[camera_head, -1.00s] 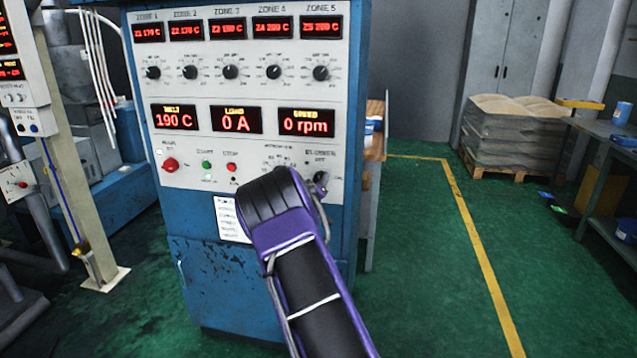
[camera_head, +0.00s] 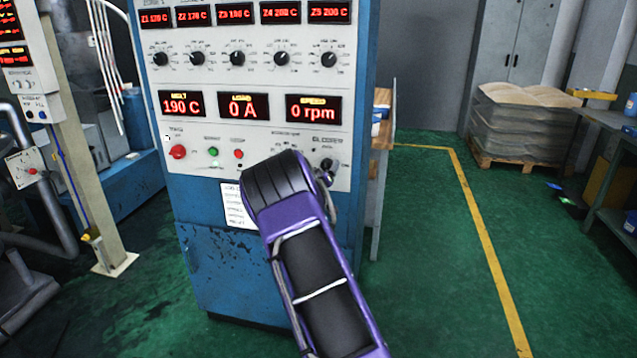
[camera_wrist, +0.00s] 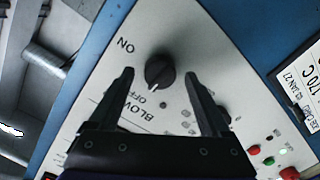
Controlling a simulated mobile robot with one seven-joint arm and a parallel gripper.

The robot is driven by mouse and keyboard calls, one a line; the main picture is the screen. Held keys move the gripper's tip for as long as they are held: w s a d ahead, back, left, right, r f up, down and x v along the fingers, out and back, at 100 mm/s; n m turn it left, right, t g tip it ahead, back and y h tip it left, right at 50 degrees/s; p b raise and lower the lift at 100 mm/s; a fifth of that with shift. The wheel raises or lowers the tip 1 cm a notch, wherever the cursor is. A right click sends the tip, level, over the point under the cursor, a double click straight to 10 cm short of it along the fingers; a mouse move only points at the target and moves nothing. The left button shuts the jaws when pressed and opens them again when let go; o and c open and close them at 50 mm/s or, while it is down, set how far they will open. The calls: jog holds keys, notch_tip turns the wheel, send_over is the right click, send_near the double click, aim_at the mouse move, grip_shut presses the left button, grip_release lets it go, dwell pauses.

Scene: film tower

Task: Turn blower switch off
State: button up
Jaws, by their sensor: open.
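The blower switch (camera_wrist: 159,71) is a round black knob on the white panel, with ON and OFF lettering beside it. A small pale mark on the knob faces the OFF lettering in the wrist view. In the head view the switch (camera_head: 327,165) is at the panel's lower right, partly covered by my arm. My gripper (camera_wrist: 158,76) is open, with one dark finger on each side of the knob. The gap between fingers and knob is visible, so it does not grip the knob. In the head view my wrist hides most of the gripper.
The blue control cabinet (camera_head: 215,265) bears the panel. A red button (camera_head: 178,152) and small green and red buttons lie to the left of the switch. Another dark knob (camera_wrist: 222,115) is near the right finger. Open green floor (camera_head: 430,250) lies right of the cabinet.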

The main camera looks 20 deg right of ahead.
jog(key=v, duration=1.6)
jog(key=shift+s+a+p, duration=0.2)
jog(key=shift+s+p, duration=0.1)
jog(key=shift+p, duration=0.1)
